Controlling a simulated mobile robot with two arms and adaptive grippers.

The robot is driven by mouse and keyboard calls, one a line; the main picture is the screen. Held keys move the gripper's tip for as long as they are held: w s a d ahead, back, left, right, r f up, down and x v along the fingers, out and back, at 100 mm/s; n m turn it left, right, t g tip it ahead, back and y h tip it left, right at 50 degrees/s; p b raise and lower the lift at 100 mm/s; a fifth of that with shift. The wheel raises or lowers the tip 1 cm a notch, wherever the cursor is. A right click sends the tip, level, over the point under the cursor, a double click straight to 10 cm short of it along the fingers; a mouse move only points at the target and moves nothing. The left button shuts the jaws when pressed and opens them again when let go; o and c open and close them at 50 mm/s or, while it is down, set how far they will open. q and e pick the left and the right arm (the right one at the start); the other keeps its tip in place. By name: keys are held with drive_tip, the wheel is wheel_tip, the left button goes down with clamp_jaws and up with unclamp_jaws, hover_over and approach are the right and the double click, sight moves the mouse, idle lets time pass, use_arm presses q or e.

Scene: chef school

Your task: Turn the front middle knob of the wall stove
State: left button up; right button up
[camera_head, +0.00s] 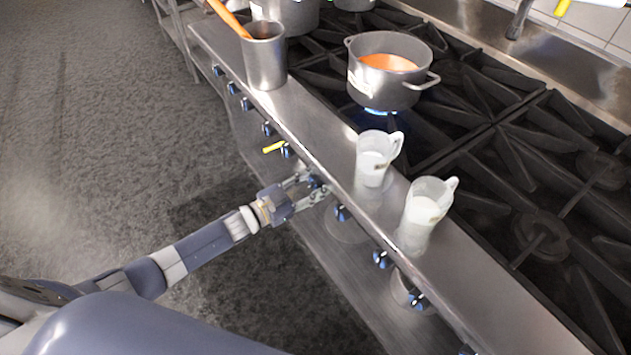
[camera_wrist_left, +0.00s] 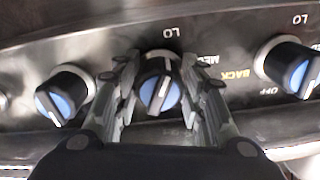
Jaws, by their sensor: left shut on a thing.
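The wall stove's steel front panel (camera_wrist_left: 225,35) carries a row of black knobs with blue faces. In the left wrist view one knob (camera_wrist_left: 158,95) sits between the two fingers of my left gripper (camera_wrist_left: 160,88), which is shut on it. The knob's white pointer line is nearly upright in that view. In the head view the left gripper (camera_head: 314,185) is at the stove's front edge, and it partly hides this knob. My right gripper is in neither view.
Neighbouring knobs (camera_wrist_left: 65,95) and (camera_wrist_left: 290,68) flank the gripped one. Two translucent jugs (camera_head: 373,160) and (camera_head: 423,212) stand on the steel ledge above. A pot of orange liquid (camera_head: 372,89) sits over a blue flame. A metal container (camera_head: 264,60) stands further left. Floor is open.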

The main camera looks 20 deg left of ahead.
use_arm(q)
drive_tip(key=shift+n, duration=0.6)
drive_tip(key=o, duration=1.1)
drive_tip(key=shift+c, duration=0.2)
drive_tip(key=v, duration=1.2)
